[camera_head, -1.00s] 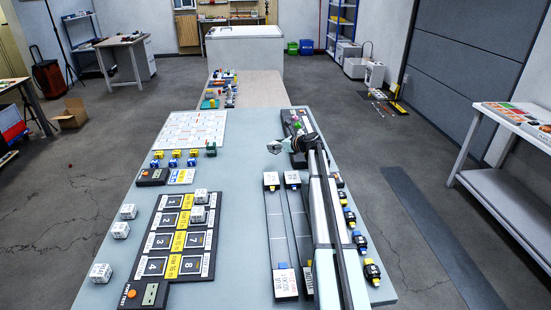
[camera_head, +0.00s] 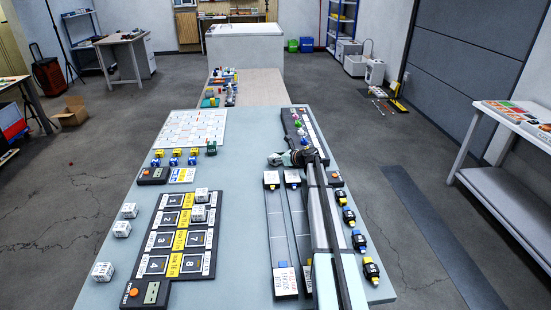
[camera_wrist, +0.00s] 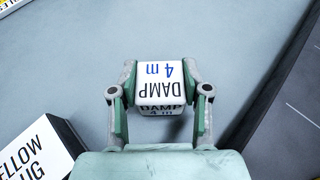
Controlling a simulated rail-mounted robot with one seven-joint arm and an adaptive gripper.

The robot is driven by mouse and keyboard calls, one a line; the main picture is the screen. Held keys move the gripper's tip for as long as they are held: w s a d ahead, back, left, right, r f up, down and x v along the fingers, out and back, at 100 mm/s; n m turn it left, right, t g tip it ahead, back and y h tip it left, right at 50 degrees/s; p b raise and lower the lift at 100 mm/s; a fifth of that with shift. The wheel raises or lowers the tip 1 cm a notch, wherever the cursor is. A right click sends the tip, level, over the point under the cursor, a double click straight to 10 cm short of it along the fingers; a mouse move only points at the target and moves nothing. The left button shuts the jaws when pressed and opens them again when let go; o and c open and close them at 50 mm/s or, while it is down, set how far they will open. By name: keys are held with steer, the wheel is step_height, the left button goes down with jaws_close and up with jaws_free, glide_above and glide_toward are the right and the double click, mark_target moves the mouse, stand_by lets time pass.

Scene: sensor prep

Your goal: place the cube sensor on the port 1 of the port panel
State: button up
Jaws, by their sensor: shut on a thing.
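My gripper (camera_wrist: 160,110) is shut on a white cube (camera_wrist: 161,78) with "DAMP 4 m" on its visible faces, one finger on each side. A black panel with numbered squares and yellow labels (camera_head: 181,240), which appears to be the port panel, lies at left. Its upper left square (camera_head: 173,201) looks bare; the digit is hard to read. Two white cubes (camera_head: 202,195) (camera_head: 199,213) stand at its upper right squares.
Several white cubes (camera_head: 129,211) stand left of the panel. The table between panel and tracks is clear (camera_head: 240,200).

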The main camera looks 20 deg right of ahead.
steer(key=shift+f, duration=0.15)
steer(key=o, duration=1.1)
steer(key=shift+o, duration=0.2)
steer(key=shift+s+r, duration=0.1)
steer(key=shift+r, duration=0.1)
steer(key=b+v, duration=0.2)
steer(key=v, duration=0.8)
steer(key=shift+s+d+r, duration=0.15)
steer(key=shift+s+d, duration=0.1)
steer(key=shift+s, duration=0.05)
steer(key=shift+o, duration=0.5)
steer(key=shift+s+d+r, duration=0.2)
steer(key=shift+s+r, duration=0.1)
steer(key=shift+s, duration=0.1)
